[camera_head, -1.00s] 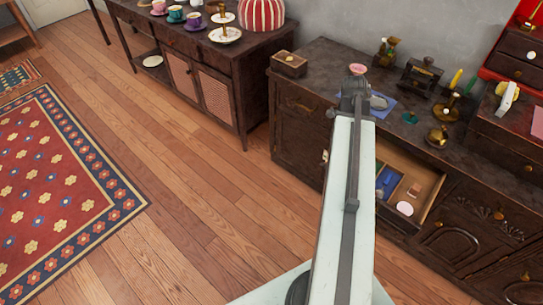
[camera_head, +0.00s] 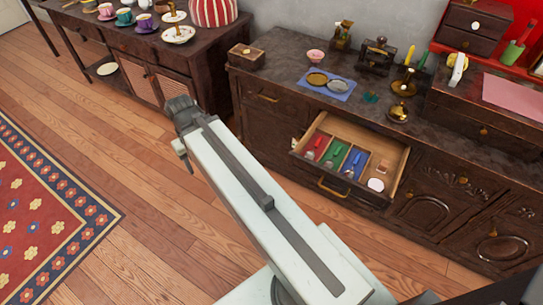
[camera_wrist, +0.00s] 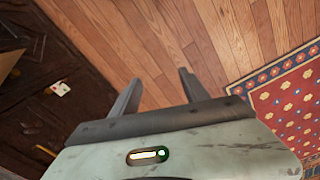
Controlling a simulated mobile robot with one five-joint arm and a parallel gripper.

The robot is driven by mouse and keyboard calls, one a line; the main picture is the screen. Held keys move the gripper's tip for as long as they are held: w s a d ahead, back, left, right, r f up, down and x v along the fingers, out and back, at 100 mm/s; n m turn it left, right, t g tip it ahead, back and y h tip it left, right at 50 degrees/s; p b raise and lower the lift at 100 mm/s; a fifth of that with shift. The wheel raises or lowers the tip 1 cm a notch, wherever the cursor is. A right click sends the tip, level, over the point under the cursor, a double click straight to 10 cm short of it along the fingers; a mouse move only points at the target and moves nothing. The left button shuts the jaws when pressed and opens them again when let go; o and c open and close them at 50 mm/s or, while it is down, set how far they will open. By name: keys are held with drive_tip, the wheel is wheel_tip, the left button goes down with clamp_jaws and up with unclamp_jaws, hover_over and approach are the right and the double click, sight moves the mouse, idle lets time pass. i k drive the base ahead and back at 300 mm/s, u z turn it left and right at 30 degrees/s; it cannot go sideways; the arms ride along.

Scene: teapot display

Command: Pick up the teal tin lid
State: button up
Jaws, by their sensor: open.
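A small, flat teal piece (camera_head: 371,97), which looks like the teal tin lid, lies on the dark cabinet top (camera_head: 290,66), right of the blue mat. It is too small to make out clearly. My gripper (camera_wrist: 158,77) is open and empty in the wrist view, with its two fingers apart above the wood floor. In the head view my arm's end is over the floor, left of the cabinet and well away from the teal piece. The wrist view does not show the teal piece.
An open drawer (camera_head: 396,172) with colored items sticks out below the cabinet top. A blue mat (camera_head: 341,95) with round metal pieces, a pink cup (camera_head: 315,57) and brass items stand near the teal piece. A sideboard (camera_head: 110,45) with cups is at left; the floor is clear.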

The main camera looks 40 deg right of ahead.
sight(371, 97)
drive_tip(key=z, duration=2.25)
